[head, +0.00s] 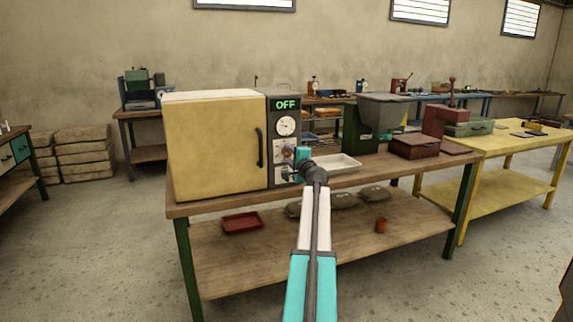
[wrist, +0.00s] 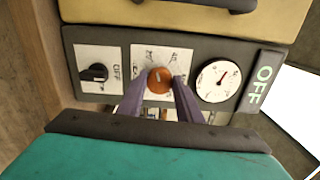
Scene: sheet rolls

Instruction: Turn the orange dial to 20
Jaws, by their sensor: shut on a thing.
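The orange dial (wrist: 160,80) sits on a white scale plate in the middle of the oven's dark control panel (wrist: 110,45). In the head view my gripper (head: 290,155) is at the panel's right part and hides most of the dial. The yellow oven (head: 215,145) stands on a wooden workbench (head: 330,185) with its door closed.
A black knob (wrist: 96,73) is on one side of the dial and a round gauge (wrist: 218,81) on the other. The display (head: 285,104) reads OFF. A white tray (head: 338,164) lies right of the oven. A grey hopper machine (head: 385,110) stands farther right.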

